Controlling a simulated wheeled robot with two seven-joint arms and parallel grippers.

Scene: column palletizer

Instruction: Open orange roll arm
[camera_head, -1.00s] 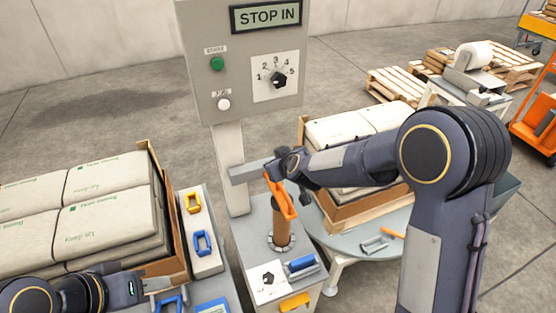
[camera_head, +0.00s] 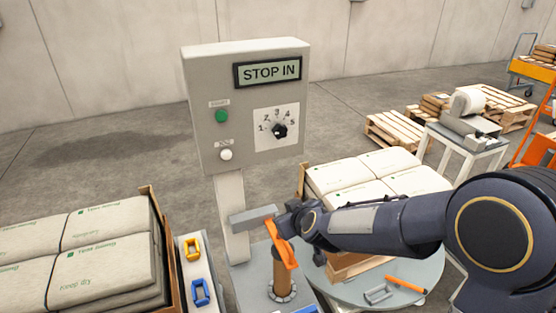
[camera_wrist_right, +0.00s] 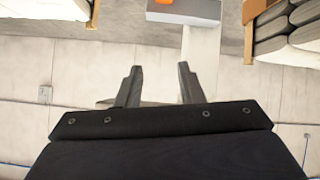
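The orange arm (camera_head: 281,246) hangs at a slant beside the upright brown roll (camera_head: 285,280) on the grey stand, below a grey block (camera_head: 254,219) joined to the post. My right gripper (camera_head: 280,228) is at the upper end of the orange arm; its fingertips are hard to make out there. In the right wrist view my right gripper (camera_wrist_right: 158,82) has its two fingers apart with nothing between them. A small orange piece (camera_wrist_right: 164,2) on a grey block shows beyond them at the top edge. I cannot tell whether it touches the orange arm. My left gripper is out of view.
The control panel (camera_head: 246,105) reads STOP IN above the stand. Sacks (camera_head: 92,245) are stacked at the left, and more sacks (camera_head: 365,170) stand behind my right arm. An orange bar (camera_head: 406,284) lies on the round table.

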